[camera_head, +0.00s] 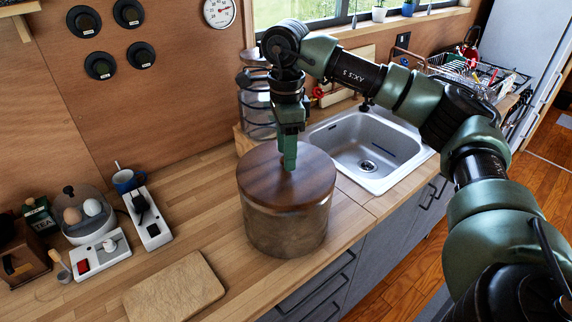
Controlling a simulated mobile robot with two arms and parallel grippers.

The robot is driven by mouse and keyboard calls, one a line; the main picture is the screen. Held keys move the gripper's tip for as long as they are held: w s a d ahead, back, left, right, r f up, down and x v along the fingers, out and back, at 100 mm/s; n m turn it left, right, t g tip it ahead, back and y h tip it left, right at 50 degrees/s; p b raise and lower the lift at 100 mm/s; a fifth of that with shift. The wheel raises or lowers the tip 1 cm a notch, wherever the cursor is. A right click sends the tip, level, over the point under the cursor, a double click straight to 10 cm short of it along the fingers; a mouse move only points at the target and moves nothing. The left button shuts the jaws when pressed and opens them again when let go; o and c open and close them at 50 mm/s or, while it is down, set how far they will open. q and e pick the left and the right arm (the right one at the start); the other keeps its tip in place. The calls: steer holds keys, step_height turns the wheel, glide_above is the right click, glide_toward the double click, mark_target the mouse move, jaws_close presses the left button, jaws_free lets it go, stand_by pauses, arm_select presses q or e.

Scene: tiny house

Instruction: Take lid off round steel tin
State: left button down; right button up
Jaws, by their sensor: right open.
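The round steel tin (286,228) stands upright on the wooden counter, left of the sink. Its dark brown wooden lid (265,179) sits flat on top and covers the opening. My right gripper (289,166) points straight down over the lid's far right part, with its fingertips at or just above the lid's surface. The fingers overlap in this view, so the gap between them does not show. Nothing is seen held in it. A knob or handle on the lid cannot be made out. My left gripper is not in view.
The steel sink (369,151) lies right of the tin, with a dish rack (470,75) beyond. A glass jar (257,105) stands behind the tin. Counter between board and tin is clear.

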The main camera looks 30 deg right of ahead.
steer(key=shift+f, duration=0.85)
jaws_close()
steer(key=shift+r, duration=0.15)
